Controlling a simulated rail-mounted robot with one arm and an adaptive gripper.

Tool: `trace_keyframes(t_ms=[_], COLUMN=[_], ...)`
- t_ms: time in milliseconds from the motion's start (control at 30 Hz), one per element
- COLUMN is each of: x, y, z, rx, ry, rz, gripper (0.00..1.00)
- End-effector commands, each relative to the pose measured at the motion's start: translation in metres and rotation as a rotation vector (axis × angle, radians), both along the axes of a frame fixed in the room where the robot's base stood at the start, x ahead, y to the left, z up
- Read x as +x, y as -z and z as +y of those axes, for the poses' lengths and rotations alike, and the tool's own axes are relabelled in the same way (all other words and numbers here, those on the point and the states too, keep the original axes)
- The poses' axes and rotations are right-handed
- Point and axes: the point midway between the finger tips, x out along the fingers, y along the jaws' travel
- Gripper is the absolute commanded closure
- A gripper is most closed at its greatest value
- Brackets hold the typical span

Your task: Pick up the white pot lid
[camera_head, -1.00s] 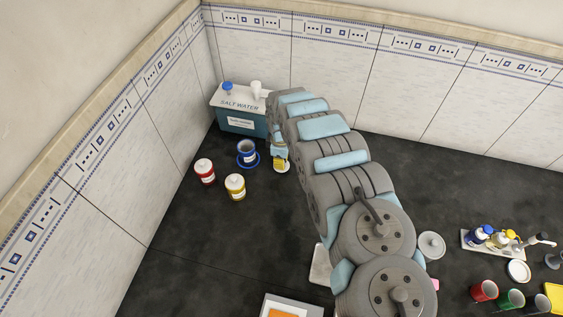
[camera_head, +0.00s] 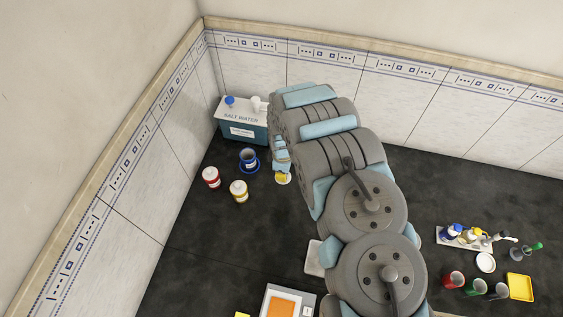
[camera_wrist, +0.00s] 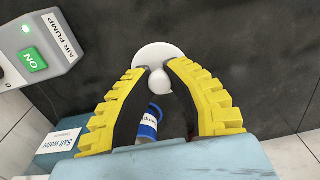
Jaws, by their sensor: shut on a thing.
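The white pot lid (camera_wrist: 154,54) is a round disc with a knob, seen in the wrist view between the tips of my yellow-fingered gripper (camera_wrist: 158,72). The fingers are shut on its knob. In the head view my gripper (camera_head: 282,176) is low over the dark bench, with the lid's white rim (camera_head: 288,181) just showing. I cannot tell whether the lid touches the bench.
A red pot (camera_head: 211,178) and a yellow pot (camera_head: 238,191), both with white lids, stand to the left. The salt water box (camera_head: 242,121) is behind, near the corner walls. A rack of bottles (camera_head: 452,239) and several cups are at the right.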

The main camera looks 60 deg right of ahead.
Motion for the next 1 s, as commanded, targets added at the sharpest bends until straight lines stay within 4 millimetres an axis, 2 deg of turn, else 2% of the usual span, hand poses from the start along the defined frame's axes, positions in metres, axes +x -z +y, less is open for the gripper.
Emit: trace_keyframes(t_ms=[33,267,667,1000], x=[-0.002,-0.012,-0.024,-0.033], y=[-0.009,-0.017,-0.024,-0.023], z=[0.003,0.016,0.033,0.037], rx=[0.002,-0.001,-0.003,-0.003], ry=[0.0,0.0,0.001,0.0], rz=[0.0,-0.001,-0.003,0.004], gripper=[1.0,1.0,1.0,1.0])
